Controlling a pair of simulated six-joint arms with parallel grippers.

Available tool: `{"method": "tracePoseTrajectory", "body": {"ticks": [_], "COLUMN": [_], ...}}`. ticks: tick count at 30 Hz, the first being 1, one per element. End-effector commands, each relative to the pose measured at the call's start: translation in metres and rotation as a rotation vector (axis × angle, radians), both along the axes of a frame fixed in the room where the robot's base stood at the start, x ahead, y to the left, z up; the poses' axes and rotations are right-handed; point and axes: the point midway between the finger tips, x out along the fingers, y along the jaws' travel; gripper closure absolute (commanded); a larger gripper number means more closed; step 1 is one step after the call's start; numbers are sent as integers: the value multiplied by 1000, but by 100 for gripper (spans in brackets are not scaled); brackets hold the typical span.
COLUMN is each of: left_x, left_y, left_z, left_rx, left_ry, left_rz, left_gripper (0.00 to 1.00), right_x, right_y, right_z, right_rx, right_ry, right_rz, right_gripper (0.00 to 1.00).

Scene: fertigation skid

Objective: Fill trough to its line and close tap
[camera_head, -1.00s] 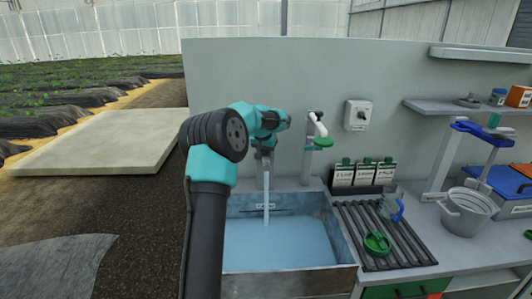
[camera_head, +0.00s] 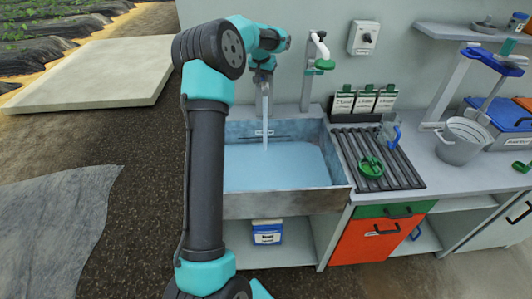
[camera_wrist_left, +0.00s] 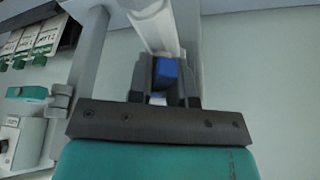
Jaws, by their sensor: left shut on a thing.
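The trough (camera_head: 275,205) is a metal basin in the counter, holding pale blue water (camera_head: 290,172). A small label (camera_head: 264,132) is on its back wall, just above the water's edge. A stream of water (camera_head: 265,115) falls into the trough from the tap (camera_head: 263,78), which my left gripper largely hides in the head view. My left gripper (camera_head: 263,65) is at the top of this tap. In the left wrist view its jaws (camera_wrist_left: 163,95) are shut on a blue tap handle (camera_wrist_left: 166,72). My right gripper is not in view.
A second tap with a green handle (camera_head: 325,65) stands right of the left gripper. A slatted rack (camera_head: 345,150) holds a green round object (camera_head: 370,166) and a clear jug (camera_head: 389,133). A metal bucket (camera_head: 461,142) is further right. A wall switch (camera_head: 364,38) is above.

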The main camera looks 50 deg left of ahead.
Motion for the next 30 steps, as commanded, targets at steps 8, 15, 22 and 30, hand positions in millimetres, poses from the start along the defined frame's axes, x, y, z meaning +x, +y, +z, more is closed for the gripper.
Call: {"method": "tracePoseTrajectory", "body": {"ticks": [8, 15, 22, 30], "left_x": [0, 0, 0, 0], "left_y": [0, 1, 0, 0], "left_z": [0, 0, 0, 0], "left_rx": [0, 1, 0, 0], "left_ry": [0, 0, 1, 0], "left_rz": [-27, -163, -190, -189], "left_gripper": [100, 100, 100, 100], "right_x": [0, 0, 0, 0], "right_y": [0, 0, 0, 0], "right_z": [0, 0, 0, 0], "right_rx": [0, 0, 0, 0], "right_ry": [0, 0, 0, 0], "right_rz": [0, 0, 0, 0], "right_gripper": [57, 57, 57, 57]}}
